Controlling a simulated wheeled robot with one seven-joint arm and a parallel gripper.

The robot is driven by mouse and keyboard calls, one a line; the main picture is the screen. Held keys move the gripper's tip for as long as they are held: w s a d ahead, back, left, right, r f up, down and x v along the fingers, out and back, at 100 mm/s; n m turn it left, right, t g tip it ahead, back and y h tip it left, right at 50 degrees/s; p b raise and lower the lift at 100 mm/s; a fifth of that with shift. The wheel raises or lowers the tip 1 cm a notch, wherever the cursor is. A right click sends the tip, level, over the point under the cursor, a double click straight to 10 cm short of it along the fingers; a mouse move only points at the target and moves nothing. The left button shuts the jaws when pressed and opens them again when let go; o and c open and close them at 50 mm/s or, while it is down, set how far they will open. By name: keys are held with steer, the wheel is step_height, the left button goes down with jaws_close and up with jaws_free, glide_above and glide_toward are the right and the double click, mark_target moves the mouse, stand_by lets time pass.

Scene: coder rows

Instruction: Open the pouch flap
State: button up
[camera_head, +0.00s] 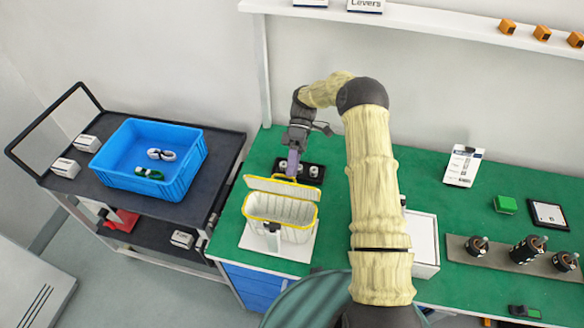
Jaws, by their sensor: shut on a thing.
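The pouch (283,234) is a pale box-like bag with yellow edging, standing on a white board (262,243) at the left end of the green bench. Its flap (281,188) is raised at the far side, tilted up, and the pale inside of the pouch shows. My gripper (291,173) points down at the flap's upper edge and is shut on it. The fingertips are small here, and the exact contact is partly hidden.
A black cart (88,188) at left holds a blue crate (187,188) with cables. A black holder (313,173) sits behind the pouch. A white box (424,240) stands right of my arm. Cylindrical parts (524,250) stand farther right.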

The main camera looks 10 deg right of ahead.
steer(key=shift+w+d+f, duration=0.1)
steer(key=shift+d+f, duration=0.1)
steer(key=shift+f, duration=0.35)
steer(key=shift+c, duration=0.3)
steer(key=shift+o, duration=0.2)
steer(key=shift+s+a, duration=0.1)
steer(key=shift+s, duration=0.1)
steer(key=shift+r, duration=0.1)
steer(key=shift+c, duration=0.2)
steer(key=shift+w+d+r+b, duration=0.1)
steer(key=shift+w+r+b, duration=0.1)
steer(key=shift+w, duration=0.15)
steer(key=shift+w+d+r+b, duration=0.1)
steer(key=shift+w+b, duration=0.1)
steer(key=shift+w, duration=0.1)
steer(key=shift+c, duration=1.1)
steer(key=p+v, duration=0.1)
steer(key=v, duration=0.5)
steer(key=shift+r, duration=0.6)
